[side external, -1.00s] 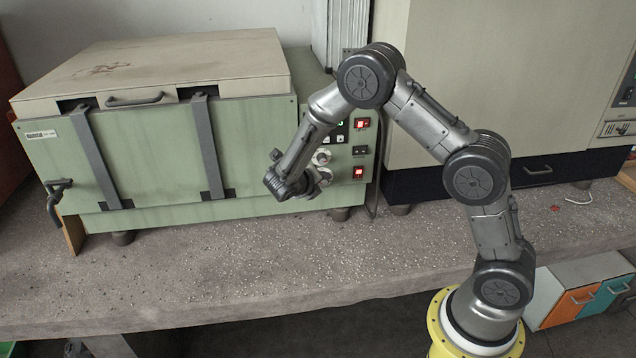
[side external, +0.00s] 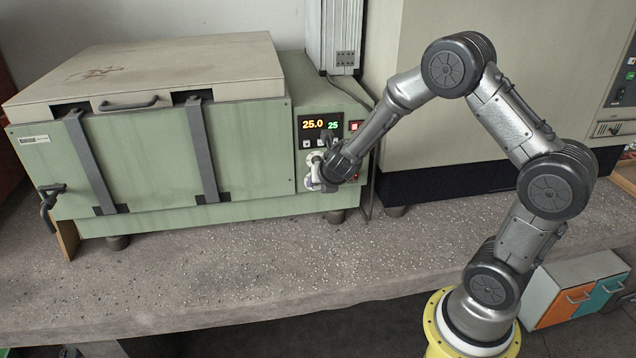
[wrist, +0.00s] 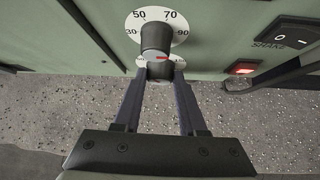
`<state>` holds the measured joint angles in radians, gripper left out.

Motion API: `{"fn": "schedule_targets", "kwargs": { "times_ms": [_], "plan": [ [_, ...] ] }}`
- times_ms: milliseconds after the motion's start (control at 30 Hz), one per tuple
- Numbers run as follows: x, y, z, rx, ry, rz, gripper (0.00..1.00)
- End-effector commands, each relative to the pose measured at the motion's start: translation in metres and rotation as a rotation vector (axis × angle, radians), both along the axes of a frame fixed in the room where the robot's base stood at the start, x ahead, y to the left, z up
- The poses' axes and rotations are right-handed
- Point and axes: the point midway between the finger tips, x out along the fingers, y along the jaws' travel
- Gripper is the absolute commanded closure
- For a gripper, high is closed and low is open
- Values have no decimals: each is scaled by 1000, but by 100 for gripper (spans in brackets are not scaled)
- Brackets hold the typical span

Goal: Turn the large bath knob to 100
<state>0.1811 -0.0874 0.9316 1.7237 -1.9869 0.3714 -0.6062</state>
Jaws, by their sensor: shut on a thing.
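In the wrist view a dark knob (wrist: 155,36) stands out from a white dial plate (wrist: 135,22) marked 30, 50, 70 and 90. A red mark shows on the knob and points toward the right; its exact reading is unclear. In the side view my gripper (side external: 319,180) is at the front panel of the green bath (side external: 258,150), below the display (side external: 319,126), which reads 25.0 and 25.
A rocker switch labelled SHAKE (wrist: 292,35) and a lit red switch (wrist: 241,68) lie right of the dial. A tall beige cabinet (side external: 430,90) stands right of the bath. The speckled bench (side external: 220,265) is clear in front.

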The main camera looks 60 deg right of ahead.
Motion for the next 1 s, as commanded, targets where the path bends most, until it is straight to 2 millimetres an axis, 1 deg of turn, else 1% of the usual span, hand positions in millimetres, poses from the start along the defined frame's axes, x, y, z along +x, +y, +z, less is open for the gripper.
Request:
{"fn": "schedule_targets", "kwargs": {
  "times_ms": [533, 1000],
  "plan": [
    [-2, -4, 0, 145, -150, -3, 100],
    [-3, -4, -1, 185, -190, -3, 100]
  ]
}}
